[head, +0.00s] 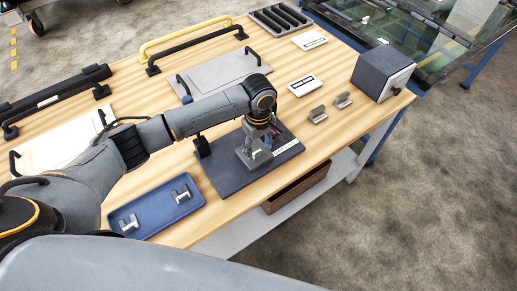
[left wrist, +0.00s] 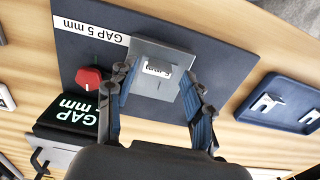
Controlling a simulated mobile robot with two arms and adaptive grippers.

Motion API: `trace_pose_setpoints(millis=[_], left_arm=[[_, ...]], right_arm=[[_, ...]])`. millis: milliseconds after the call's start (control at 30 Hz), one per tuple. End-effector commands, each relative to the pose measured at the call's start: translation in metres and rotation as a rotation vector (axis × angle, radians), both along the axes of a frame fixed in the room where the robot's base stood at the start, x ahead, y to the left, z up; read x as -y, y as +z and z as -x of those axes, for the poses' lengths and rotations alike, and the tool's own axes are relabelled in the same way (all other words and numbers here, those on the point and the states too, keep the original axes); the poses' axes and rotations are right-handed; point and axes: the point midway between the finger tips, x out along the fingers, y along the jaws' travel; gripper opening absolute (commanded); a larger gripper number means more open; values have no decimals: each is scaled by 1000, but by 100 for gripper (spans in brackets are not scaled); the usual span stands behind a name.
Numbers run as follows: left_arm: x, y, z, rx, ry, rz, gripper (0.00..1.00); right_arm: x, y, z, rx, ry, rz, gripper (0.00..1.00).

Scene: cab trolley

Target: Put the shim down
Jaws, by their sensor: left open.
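My left gripper (head: 257,150) is over the dark gauge board on the wooden bench. In the left wrist view its fingers (left wrist: 158,80) stand open, one on each side of a small light piece with lettering (left wrist: 158,68), which looks like the shim. That piece is at a grey metal block (left wrist: 160,50) on the dark board (left wrist: 75,25), which carries a "GAP 5 mm" label (left wrist: 92,37). I cannot tell whether the fingers touch the piece or how deep it sits. My right gripper is not in view.
A red knob (left wrist: 88,78) stands close beside one finger. A blue tray (head: 150,222) holds two grey H-shaped pieces; two more small grey pieces (head: 318,114) lie on the bench. A dark box (head: 375,75) stands at the right. Bare wood lies right of the board.

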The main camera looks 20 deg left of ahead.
Motion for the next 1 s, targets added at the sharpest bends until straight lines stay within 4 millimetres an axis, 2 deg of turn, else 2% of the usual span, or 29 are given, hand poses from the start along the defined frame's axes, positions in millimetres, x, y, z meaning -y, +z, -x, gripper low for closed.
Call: trace_pose_setpoints(millis=[300, 500, 700, 1000], left_arm=[[1, 68, -1, 4, -1, 2, 52], [0, 98, -1, 2, 1, 2, 52], [0, 107, 0, 0, 1, 0, 52], [0, 107, 0, 0, 0, 0, 52]], right_arm=[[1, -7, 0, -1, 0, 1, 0], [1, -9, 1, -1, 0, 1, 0], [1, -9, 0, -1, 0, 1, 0], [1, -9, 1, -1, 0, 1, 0]])
